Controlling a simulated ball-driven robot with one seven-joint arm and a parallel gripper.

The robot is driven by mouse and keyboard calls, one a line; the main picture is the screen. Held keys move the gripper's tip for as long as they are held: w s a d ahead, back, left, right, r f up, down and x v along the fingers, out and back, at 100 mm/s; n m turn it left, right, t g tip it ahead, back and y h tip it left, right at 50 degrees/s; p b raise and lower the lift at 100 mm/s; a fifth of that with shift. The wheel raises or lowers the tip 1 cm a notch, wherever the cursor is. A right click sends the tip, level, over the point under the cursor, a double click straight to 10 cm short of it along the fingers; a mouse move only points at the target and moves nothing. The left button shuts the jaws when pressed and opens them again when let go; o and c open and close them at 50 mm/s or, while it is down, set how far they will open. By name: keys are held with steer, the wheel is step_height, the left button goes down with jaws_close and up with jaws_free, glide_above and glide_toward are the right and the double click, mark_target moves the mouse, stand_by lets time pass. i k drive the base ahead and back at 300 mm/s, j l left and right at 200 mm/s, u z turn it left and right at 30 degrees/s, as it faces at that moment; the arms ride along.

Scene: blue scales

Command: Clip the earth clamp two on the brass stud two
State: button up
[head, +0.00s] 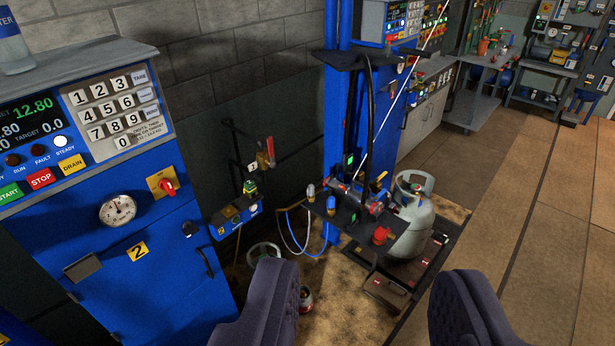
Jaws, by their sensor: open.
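My gripper (365,272) shows as two dark padded fingers at the bottom edge, wide apart with nothing between them. A small blue box (235,218) with a yellow 2 label is on the dark wall panel left of centre. A small green-and-yellow piece (249,187) sits just above it; it may be the earth clamp, but it is too small to tell. Small brass-coloured fittings (311,190) show at the black shelf of the filling stand; I cannot tell which is brass stud two. My gripper is apart from all of these, nearer the camera.
A blue cabinet (150,270) marked 2, with keypad and gauge, fills the left. A grey gas cylinder (410,225) stands on the scale at centre right. Blue and pale hoses (305,245) hang beside the stand. Tan floor (540,240) is open at right.

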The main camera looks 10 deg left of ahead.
mark_target(251, 191)
steer(key=i+l+z, duration=0.55)
steer(key=i+z, duration=0.15)
steer(key=i, duration=0.25)
steer(key=i+l+z, duration=0.1)
steer(key=i+z, duration=0.25)
steer(key=i, duration=0.15)
steer(key=i+u, duration=0.25)
steer(key=i, duration=0.2)
steer(key=i+l+u, duration=0.25)
steer(key=i, duration=0.2)
steer(key=i+j+u, duration=0.1)
steer(key=u, duration=0.4)
steer(key=i+u, duration=0.35)
steer(key=u, duration=0.15)
steer(key=i+u, duration=0.2)
steer(key=u, duration=0.3)
steer(key=i+u, duration=0.3)
steer(key=u, duration=0.15)
steer(key=i+l+u, duration=0.1)
steer(key=i+u, duration=0.2)
steer(key=u, duration=0.15)
